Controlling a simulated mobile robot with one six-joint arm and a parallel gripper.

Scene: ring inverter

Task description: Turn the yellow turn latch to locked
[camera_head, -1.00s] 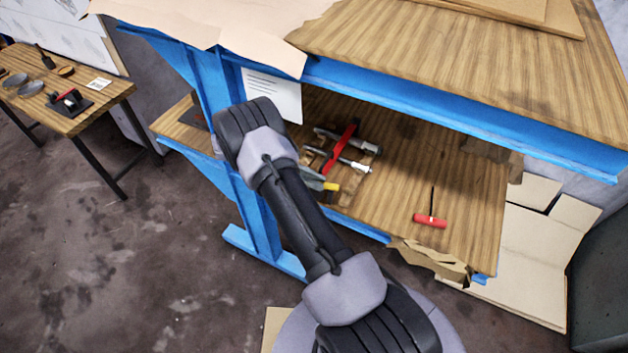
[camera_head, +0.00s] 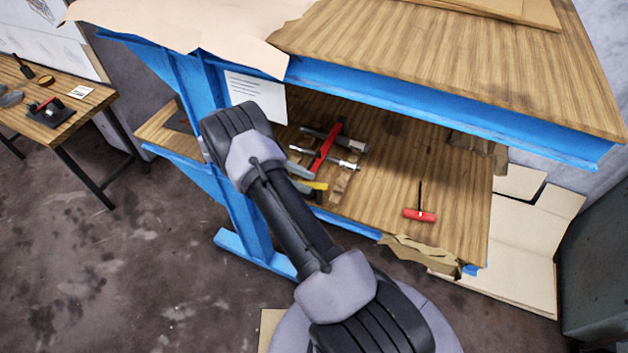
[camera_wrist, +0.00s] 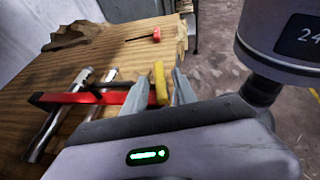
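The yellow piece that looks like the turn latch (camera_wrist: 160,83) stands between my two fingers in the wrist view, near the end of a red bar (camera_wrist: 95,97). In the head view the yellow latch (camera_head: 316,185) shows beside my gripper (camera_head: 304,178), at the front left of the lower shelf. My gripper (camera_wrist: 160,92) is open, with one grey finger on each side of the yellow piece. I cannot tell whether a finger touches it. The latch's base and markings are hidden.
A red bar (camera_head: 327,148) with metal rods lies on the wooden lower shelf (camera_head: 455,190) of a blue-framed bench. A red T-handle tool (camera_head: 420,215) lies right of it. The upper bench top (camera_head: 450,60) overhangs the shelf. A side table (camera_head: 60,125) stands at left.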

